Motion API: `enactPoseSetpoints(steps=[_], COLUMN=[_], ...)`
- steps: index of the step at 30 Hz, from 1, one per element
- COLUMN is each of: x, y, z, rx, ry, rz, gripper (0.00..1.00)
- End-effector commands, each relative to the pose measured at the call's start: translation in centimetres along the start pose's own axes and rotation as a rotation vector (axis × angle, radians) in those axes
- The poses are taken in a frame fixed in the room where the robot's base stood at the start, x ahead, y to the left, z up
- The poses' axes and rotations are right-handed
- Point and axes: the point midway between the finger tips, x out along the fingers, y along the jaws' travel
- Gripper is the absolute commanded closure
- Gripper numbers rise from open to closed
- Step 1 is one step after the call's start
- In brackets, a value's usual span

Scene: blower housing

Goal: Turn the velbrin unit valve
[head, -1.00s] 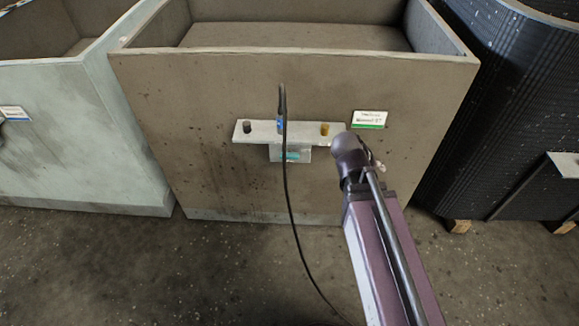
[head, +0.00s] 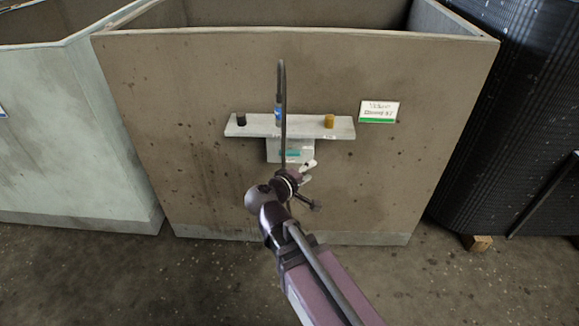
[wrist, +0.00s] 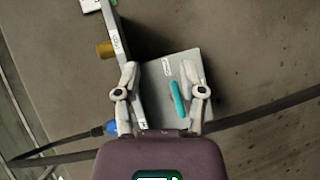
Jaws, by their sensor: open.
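The valve shows as a small teal handle (head: 293,153) on a grey box (head: 274,151) under a narrow shelf on the brown housing's front wall. In the wrist view the teal handle (wrist: 177,98) is between my finger lines, closer to the right finger; the grey box face (wrist: 208,65) is behind it. My gripper (wrist: 161,75) is open and empty, pointing at the box. In the head view my gripper (head: 307,169) is just below and right of the handle. I cannot tell the remaining depth gap. A cable and my wrist partly hide the box.
The shelf (head: 260,126) carries a black knob (head: 241,119), a blue connector (head: 278,113) with a black cable, and a yellow cap (head: 329,121). The cable crosses close to my gripper. A label (head: 379,112) is at right. The lower wall is bare.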

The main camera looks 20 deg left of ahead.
Motion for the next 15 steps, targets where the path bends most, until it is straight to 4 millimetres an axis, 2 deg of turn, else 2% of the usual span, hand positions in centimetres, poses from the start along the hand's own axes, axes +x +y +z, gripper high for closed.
enactPoseSetpoints(steps=[1,6,15], x=[-0.6,-3.2,-6.6], y=[-1.7,-3.8,-5.6], z=[-1.0,-3.8,-6.7], rx=[-0.018,-0.071,-0.125], ry=[0.033,0.130,0.235], rz=[0.028,0.121,0.227], gripper=[0.47,0.47,0.47])
